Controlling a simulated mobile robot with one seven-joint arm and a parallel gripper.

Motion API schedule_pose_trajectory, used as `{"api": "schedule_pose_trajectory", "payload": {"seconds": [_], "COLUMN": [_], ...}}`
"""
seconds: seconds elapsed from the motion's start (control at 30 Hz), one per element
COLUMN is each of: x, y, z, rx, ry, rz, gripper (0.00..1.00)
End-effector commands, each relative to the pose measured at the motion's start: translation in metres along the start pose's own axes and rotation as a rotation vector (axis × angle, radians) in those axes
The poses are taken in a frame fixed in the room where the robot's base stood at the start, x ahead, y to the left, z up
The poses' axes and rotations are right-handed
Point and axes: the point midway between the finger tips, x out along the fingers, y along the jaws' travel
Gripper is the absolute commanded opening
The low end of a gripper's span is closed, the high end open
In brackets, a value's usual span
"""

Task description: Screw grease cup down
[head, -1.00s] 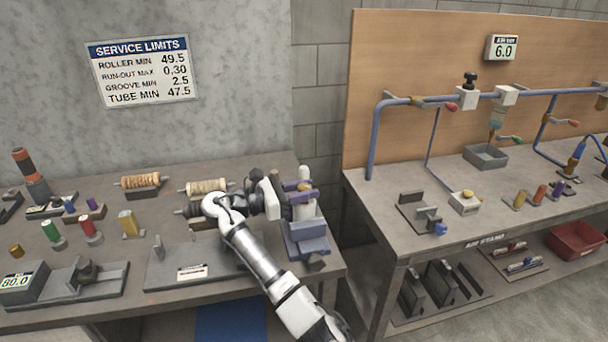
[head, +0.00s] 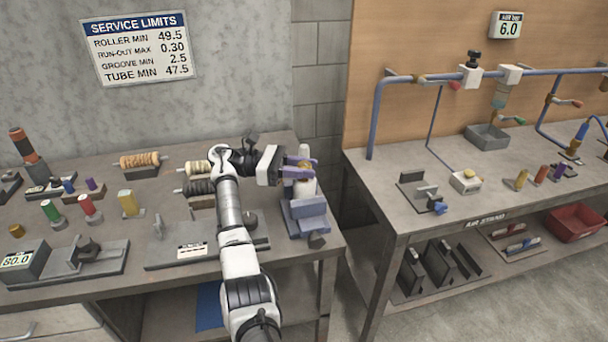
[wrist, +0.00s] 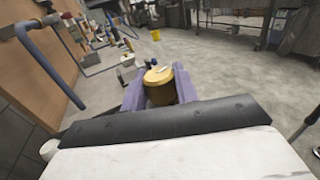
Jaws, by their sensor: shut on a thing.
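The grease cup is a yellow brass cap (wrist: 160,84) with a pale mark on its top. In the wrist view it sits between the two purple fingers of my gripper (wrist: 158,92), which are shut on it. In the head view my gripper (head: 300,168) reaches in from the left, over a pale upright post on a blue-grey fixture (head: 305,218) at the bench's right end. The cup is small and mostly hidden by the fingers there, and its thread cannot be seen.
Rollers (head: 139,160) on stands, coloured bobbins (head: 90,206) and a gauge block (head: 25,262) occupy the left bench (head: 130,290). A gap separates it from the right bench, which holds a grey tray (head: 487,137) and blue piping (head: 372,125).

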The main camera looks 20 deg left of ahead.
Motion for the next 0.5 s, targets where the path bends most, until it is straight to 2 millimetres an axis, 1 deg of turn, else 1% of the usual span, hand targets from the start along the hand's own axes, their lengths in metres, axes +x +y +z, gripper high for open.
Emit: {"api": "schedule_pose_trajectory", "payload": {"seconds": [0.03, 0.5], "x": [-0.0014, 0.0006], "y": [0.0, 0.0004], "z": [-0.0071, -0.0035], "rx": [-0.004, -0.001], "ry": [0.006, 0.004], "rz": [-0.018, -0.134], "gripper": [0.07, 0.07]}}
